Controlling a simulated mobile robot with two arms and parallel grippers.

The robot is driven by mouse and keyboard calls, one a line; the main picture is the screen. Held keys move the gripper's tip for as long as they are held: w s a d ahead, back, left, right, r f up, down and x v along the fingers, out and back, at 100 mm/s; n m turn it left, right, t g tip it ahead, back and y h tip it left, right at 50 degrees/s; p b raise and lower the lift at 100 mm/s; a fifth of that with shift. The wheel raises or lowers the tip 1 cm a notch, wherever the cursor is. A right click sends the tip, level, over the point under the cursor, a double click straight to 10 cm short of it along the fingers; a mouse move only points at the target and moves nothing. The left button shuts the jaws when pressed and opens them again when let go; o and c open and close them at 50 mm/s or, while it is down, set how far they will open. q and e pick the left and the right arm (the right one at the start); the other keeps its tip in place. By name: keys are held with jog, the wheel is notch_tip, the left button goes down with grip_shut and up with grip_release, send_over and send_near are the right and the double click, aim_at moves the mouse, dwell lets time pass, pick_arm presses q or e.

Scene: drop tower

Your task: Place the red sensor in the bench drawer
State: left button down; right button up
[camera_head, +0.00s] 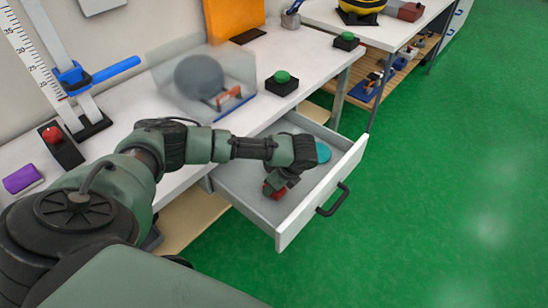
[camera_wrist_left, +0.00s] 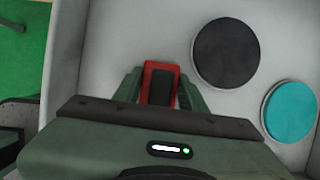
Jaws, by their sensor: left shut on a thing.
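The red sensor (camera_wrist_left: 160,84) is a small red block with a dark top, held between the fingers of my left gripper (camera_wrist_left: 160,92). In the head view my left gripper (camera_head: 275,186) points down inside the open bench drawer (camera_head: 235,180), and a bit of the red sensor (camera_head: 268,190) shows beside it. The wrist view shows the drawer floor around the sensor. I cannot tell whether the sensor touches the floor. My right gripper is not in view.
A teal disc (camera_head: 322,152) lies in the drawer; the wrist view also shows a dark disc (camera_wrist_left: 225,53) beside it. A black handle (camera_head: 333,199) sticks out of the drawer front. On the bench are a clear guard (camera_head: 235,68) and a green button (camera_head: 282,77).

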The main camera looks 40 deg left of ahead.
pick_arm(q)
jog(key=c, duration=0.8)
grip_release()
jog(key=shift+f, duration=0.1)
jog(key=p+v, duration=0.1)
jog(key=v, duration=1.1)
